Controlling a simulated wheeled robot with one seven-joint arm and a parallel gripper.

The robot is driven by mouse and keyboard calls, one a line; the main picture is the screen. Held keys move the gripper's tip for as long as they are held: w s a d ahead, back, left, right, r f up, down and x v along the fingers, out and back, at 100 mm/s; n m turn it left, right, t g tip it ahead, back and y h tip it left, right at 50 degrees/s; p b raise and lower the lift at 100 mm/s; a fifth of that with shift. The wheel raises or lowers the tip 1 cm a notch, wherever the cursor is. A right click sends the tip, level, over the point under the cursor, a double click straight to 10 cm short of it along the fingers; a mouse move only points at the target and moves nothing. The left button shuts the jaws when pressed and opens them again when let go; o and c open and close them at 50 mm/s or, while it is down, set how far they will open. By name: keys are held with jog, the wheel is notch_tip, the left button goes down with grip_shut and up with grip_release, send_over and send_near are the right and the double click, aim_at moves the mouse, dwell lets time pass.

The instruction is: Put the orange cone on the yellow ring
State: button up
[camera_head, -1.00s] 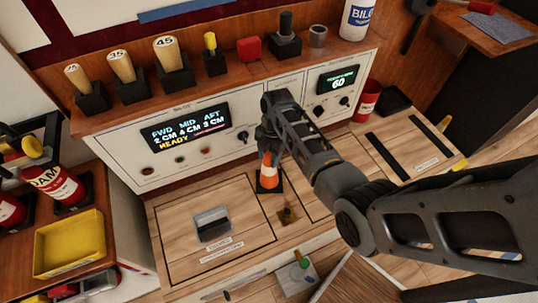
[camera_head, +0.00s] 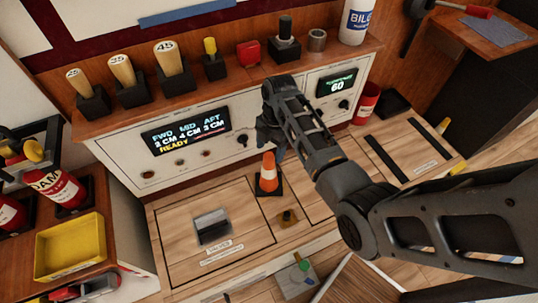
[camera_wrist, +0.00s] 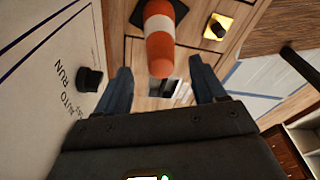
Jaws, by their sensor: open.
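The orange cone (camera_head: 268,170), with a white band and a dark square base, stands upright on the wooden deck below the instrument panel. My gripper (camera_head: 270,143) is just above it, open and empty. In the wrist view, the open fingers (camera_wrist: 159,66) are spread to either side of the cone's tip (camera_wrist: 160,60), with gaps between. I cannot clearly make out a yellow ring. A small yellow square plate (camera_head: 288,217) with a dark centre lies in front of the cone, and it also shows in the wrist view (camera_wrist: 217,27).
The white instrument panel (camera_head: 190,150) with knobs stands close behind my gripper. Several wooden-handled pieces stand on the shelf above it. A metal latch plate (camera_head: 212,226) lies left of the cone. A yellow tray (camera_head: 70,247) and red bottles stand at far left.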

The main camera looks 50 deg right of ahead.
notch_tip(320, 180, up, 7)
jog(key=d, duration=0.1)
jog(key=s+a+f+m+t+h, duration=0.25)
jog(key=s+a+f+m, duration=0.2)
jog(key=s+f, duration=0.35)
jog(key=s+a+r+m+t, duration=0.2)
jog(key=s+a+m+t, duration=0.35)
jog(key=s, duration=0.55)
jog(key=s+a+r+m+t, duration=0.2)
jog(key=s+r, duration=0.3)
jog(key=r, duration=0.3)
jog(key=s+a+r+m+t, duration=0.2)
jog(key=s+r, duration=0.3)
jog(key=r, duration=0.4)
jog(key=s+a+r+m+t, duration=0.3)
jog(key=s+r+m, duration=0.1)
jog(key=r, duration=0.5)
jog(key=shift+s+r+y, duration=0.15)
jog(key=shift+s+y, duration=0.2)
jog(key=shift+s, duration=0.25)
